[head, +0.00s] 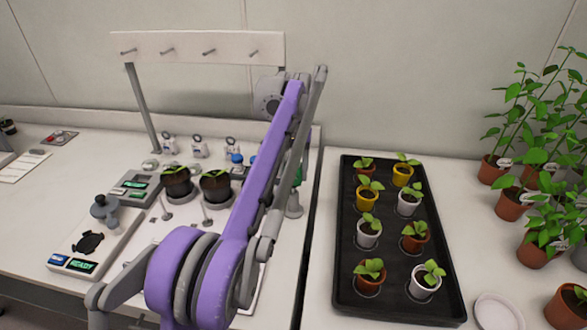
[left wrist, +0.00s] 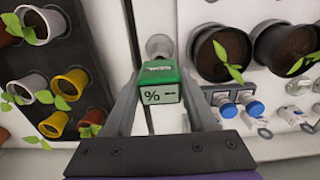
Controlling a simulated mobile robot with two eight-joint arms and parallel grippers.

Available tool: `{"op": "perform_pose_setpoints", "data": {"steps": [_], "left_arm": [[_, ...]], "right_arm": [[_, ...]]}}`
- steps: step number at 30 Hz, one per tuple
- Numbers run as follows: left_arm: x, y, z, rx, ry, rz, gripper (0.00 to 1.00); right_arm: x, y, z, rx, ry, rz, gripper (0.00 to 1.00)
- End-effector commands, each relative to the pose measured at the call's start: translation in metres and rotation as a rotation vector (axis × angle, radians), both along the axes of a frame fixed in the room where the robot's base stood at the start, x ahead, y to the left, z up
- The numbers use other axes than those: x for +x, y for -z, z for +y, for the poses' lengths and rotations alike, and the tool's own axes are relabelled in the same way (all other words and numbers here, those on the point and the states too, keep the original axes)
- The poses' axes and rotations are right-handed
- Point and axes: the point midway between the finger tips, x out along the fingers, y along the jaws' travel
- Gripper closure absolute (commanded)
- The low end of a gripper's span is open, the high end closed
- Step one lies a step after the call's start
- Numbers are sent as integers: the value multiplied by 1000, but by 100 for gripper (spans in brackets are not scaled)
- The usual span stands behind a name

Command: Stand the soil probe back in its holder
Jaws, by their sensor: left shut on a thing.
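The soil probe has a green head with a display reading "% --". It sits between the two fingers of my left gripper (left wrist: 162,80) in the left wrist view, where the probe head (left wrist: 160,90) faces the camera. The gripper is shut on it. A grey round piece (left wrist: 159,46), probably the holder, shows just beyond the head. In the head view a strip of green probe (head: 304,166) shows right of my purple arm, above a grey holder (head: 294,206). My arm hides the fingers there. I cannot tell whether the probe's tip is inside the holder. My right gripper is not in view.
A black tray (head: 390,288) with several potted seedlings lies right of the holder. Two dark pots (head: 177,182) (head: 215,187) stand left of my arm. A peg rack (head: 198,48) rises behind. Small bottles (head: 199,147) stand at the back. Taller plants (head: 541,245) fill the far right.

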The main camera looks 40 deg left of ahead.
Motion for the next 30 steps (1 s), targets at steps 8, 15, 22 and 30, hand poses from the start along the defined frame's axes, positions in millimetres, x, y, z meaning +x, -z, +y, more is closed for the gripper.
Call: {"op": "perform_pose_setpoints", "data": {"steps": [8, 15, 22, 30], "left_arm": [[0, 7, 0, 0, 0, 0, 100], [0, 7, 0, 0, 0, 0, 100], [0, 7, 0, 0, 0, 0, 100], [0, 7, 0, 0, 0, 0, 8]], "right_arm": [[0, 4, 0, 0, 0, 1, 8], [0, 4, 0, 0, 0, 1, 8], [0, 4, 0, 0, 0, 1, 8], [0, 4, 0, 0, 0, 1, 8]]}}
